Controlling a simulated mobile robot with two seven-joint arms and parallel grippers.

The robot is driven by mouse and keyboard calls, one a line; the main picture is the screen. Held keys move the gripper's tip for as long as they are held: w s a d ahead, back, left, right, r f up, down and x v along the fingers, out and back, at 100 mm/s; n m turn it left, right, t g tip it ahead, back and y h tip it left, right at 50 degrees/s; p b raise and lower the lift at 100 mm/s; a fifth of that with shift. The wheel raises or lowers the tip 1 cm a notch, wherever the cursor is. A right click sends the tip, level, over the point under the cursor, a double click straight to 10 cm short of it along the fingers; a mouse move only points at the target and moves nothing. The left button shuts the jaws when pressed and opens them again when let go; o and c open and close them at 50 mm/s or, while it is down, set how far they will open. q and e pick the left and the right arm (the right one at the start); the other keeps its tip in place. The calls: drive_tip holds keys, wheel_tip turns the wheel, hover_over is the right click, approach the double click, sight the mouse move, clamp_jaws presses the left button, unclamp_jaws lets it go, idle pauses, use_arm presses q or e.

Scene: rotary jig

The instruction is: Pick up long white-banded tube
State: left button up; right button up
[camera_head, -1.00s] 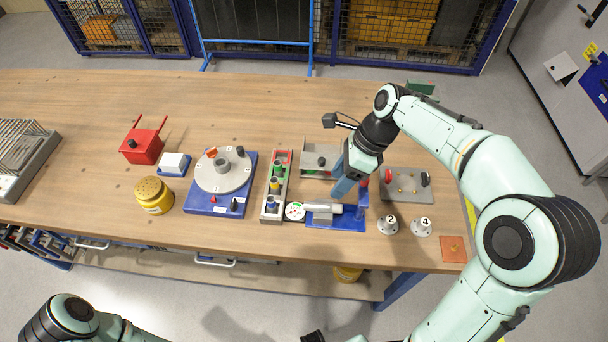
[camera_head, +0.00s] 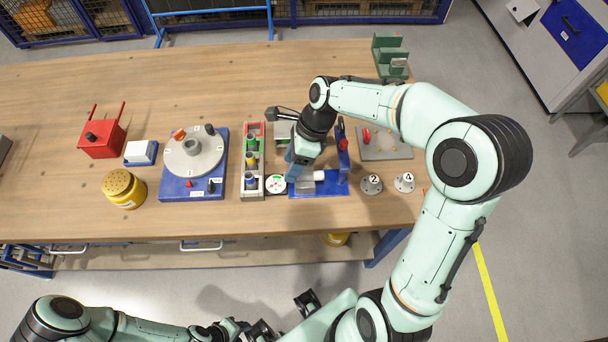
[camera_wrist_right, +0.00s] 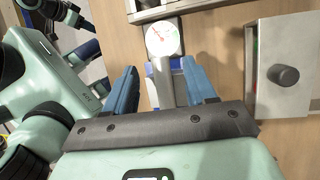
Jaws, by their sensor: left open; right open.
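My right gripper (camera_head: 290,177) is open, its blue fingers pointing down near the dial and blue fixture. In the right wrist view its fingers (camera_wrist_right: 163,85) are apart, with a pale grey cylinder (camera_wrist_right: 165,88) in view between them, not gripped. That cylinder lies on the blue fixture (camera_head: 325,188) beside a round white dial (camera_head: 276,184). I cannot tell whether it bears a white band. A grey rack (camera_head: 246,190) left of the dial holds short tubes with green, yellow and blue bands; no white band is clear. My left gripper (camera_head: 256,331) is low at the bottom edge, its fingers hard to make out.
A blue rotary jig (camera_head: 190,190) with a grey disc stands left of the rack. Further left are a red box (camera_head: 102,142) and a yellow can (camera_head: 123,188). A grey plate (camera_head: 388,150) and weights marked 2 (camera_head: 371,184) and 4 (camera_head: 404,182) are right.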

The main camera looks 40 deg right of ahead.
drive_tip(key=x, duration=0.3)
drive_tip(key=shift+a+f, duration=0.15)
drive_tip(key=shift+f, duration=0.05)
drive_tip(key=shift+c, duration=0.4)
clamp_jaws()
drive_tip(key=shift+r, duration=0.15)
